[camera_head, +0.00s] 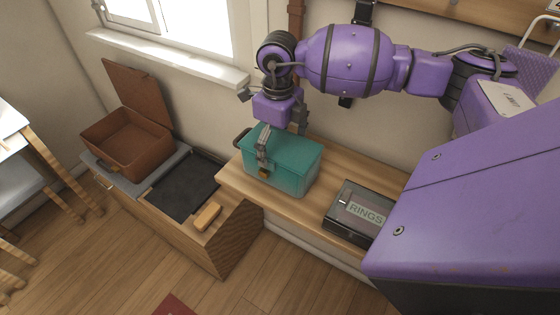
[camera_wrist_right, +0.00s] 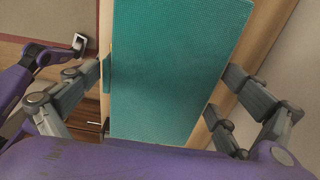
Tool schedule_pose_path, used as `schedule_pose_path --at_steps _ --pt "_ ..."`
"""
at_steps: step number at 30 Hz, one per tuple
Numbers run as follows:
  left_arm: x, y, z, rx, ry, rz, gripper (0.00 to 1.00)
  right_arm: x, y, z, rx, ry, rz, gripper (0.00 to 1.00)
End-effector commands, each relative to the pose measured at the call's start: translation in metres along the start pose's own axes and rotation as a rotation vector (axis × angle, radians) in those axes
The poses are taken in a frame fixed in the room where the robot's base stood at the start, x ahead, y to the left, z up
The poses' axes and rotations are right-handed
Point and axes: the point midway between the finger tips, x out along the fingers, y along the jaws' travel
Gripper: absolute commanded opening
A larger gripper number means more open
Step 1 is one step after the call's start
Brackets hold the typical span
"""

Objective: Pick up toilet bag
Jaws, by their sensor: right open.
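The toilet bag looks to be the teal, box-shaped case (camera_head: 294,158) with a dark handle at its left end and a small clasp on its front. It stands on the wooden bench against the wall. My right gripper (camera_head: 281,136) reaches down over it, open, with one finger in front of the case and the other behind it. In the right wrist view the teal top (camera_wrist_right: 175,65) fills the middle, between the open fingers on both sides. I cannot tell whether the fingers touch it. My left gripper is not in view.
A dark box labelled RINGS (camera_head: 352,226) sits on the bench (camera_head: 235,176) to the right of the case. Window and wall are behind.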

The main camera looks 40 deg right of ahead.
Motion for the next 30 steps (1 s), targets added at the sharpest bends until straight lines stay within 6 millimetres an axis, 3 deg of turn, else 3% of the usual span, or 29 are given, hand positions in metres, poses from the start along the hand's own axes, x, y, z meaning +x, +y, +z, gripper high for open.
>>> schedule_pose_path --at_steps 7,20,30 --pt "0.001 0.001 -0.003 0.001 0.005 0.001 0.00 0.001 0.000 0.000 0.000 0.000 0.000 0.97" --pt "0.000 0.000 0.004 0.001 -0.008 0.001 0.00 0.001 0.000 0.000 -0.001 -0.001 0.000 0.41" --pt "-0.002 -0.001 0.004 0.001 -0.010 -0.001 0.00 -0.003 0.000 0.001 -0.001 -0.004 -0.001 0.41"
